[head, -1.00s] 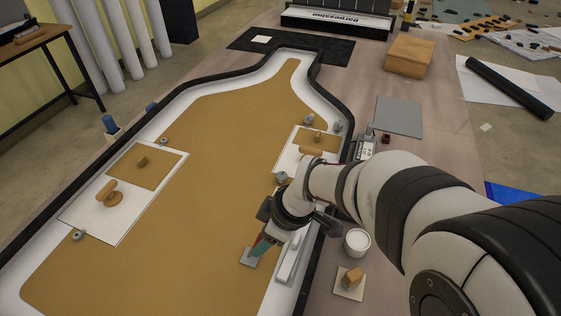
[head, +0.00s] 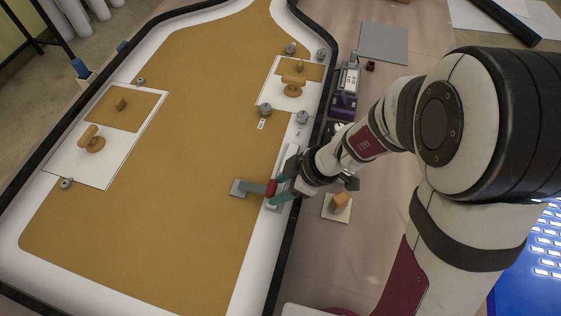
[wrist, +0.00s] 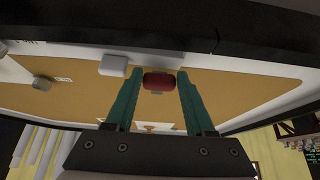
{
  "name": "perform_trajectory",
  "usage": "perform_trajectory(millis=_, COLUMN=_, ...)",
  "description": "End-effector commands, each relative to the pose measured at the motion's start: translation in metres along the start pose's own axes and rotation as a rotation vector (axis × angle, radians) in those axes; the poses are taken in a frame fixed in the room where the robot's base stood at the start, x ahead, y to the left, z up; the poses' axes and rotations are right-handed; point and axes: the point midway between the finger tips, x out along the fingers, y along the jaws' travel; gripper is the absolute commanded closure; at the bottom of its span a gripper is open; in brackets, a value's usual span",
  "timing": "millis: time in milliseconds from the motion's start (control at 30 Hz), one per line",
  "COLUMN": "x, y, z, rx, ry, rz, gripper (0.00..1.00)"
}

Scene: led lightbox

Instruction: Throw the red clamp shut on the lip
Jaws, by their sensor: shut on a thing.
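The red clamp grip (head: 271,188) is at the right end of a grey bar (head: 252,187), near the ochre panel's right edge. The bar runs left to a grey square plate (head: 237,188) on the ochre panel (head: 185,220). My gripper (head: 277,188) reaches in from the right, its teal fingers on either side of the red grip and shut on it. In the wrist view the red grip (wrist: 158,81) sits between the fingertips. The white lip (head: 257,245) runs under my gripper. My gripper hides much of the clamp's base.
Grey round knobs (head: 265,109) and a white card with a wooden handle (head: 292,90) lie farther along the lip. A purple device (head: 344,104) and a wooden block on a tile (head: 340,202) are to the right. The black edge (head: 280,260) borders the lip.

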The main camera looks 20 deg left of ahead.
Motion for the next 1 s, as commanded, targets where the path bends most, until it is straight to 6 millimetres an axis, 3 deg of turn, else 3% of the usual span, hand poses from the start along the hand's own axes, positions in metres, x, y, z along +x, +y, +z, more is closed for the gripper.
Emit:
perform_trajectory(millis=767, x=0.0063, y=0.0, z=0.0096, rx=-0.003, ry=-0.007, rz=0.001, gripper=1.0)
perform_trajectory(millis=800, x=0.0063, y=0.0, z=0.0095, rx=-0.002, ry=-0.007, rz=0.001, gripper=0.38)
perform_trajectory(millis=933, x=0.0062, y=0.0, z=0.0087, rx=-0.002, ry=-0.005, rz=0.001, gripper=0.15)
perform_trajectory(millis=1000, x=0.0062, y=0.0001, z=0.0084, rx=-0.001, ry=-0.004, rz=0.001, gripper=0.15)
